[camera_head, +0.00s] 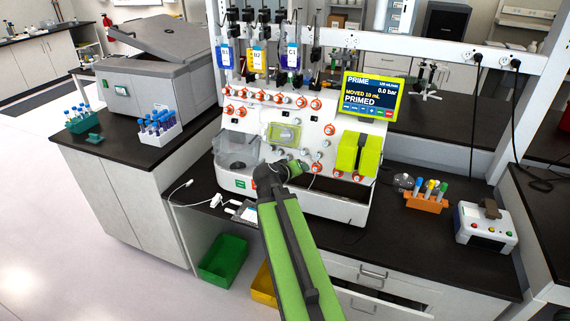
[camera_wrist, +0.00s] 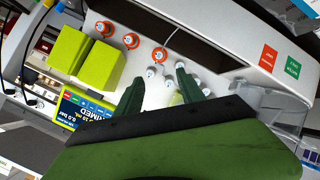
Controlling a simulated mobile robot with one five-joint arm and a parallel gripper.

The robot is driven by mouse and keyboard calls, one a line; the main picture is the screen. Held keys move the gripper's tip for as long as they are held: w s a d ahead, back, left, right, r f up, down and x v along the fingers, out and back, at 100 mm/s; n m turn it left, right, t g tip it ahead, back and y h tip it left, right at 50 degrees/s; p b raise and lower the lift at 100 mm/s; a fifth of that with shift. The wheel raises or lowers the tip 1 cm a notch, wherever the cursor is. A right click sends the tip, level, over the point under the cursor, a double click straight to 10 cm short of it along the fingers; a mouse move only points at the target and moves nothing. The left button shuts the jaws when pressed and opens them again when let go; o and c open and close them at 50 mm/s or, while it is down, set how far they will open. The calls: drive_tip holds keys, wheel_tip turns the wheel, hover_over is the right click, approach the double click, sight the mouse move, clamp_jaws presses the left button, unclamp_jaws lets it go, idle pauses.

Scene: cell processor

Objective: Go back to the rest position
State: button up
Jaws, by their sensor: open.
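My gripper (camera_head: 300,167) is at the lower front of the white cell processor (camera_head: 335,203) in the head view, with my green arm reaching up to it from the bottom edge. In the wrist view, the two dark green fingers of my gripper (camera_wrist: 160,90) are apart, with nothing held between them. Small white-capped fittings on the processor's front show between and just beyond the fingers. Whether a finger touches the panel cannot be told.
The processor's screen (camera_head: 370,96) reads "PRIMED". An orange tube rack (camera_head: 426,202) and a grey device with coloured buttons (camera_head: 486,228) stand at right. A green bin (camera_head: 222,260) and a yellow bin (camera_head: 264,287) are below. Open floor (camera_head: 60,210) lies at left.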

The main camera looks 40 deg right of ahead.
drive_tip(key=w+a+f+n+t+y, duration=0.1)
drive_tip(key=w+a+f+y, duration=0.15)
drive_tip(key=a, duration=0.65)
drive_tip(key=w+a+f+n+y, duration=0.1)
drive_tip(key=w+a, duration=0.3)
drive_tip(key=a, duration=0.6)
drive_tip(key=s+a+f+n+g+y, duration=0.1)
drive_tip(key=s+a+f+g+y, duration=0.1)
drive_tip(key=a, duration=0.5)
drive_tip(key=s+a+f+n+g+y, duration=0.1)
drive_tip(key=s+a+f+y, duration=0.2)
drive_tip(key=s+a, duration=0.2)
drive_tip(key=s+a+f+g+y, duration=0.2)
drive_tip(key=s+a+f, duration=0.1)
drive_tip(key=a, duration=0.6)
drive_tip(key=shift+s+n+g, duration=0.3)
drive_tip(key=shift+s+n, duration=0.1)
drive_tip(key=shift+s, duration=0.25)
drive_tip(key=shift+a, duration=0.1)
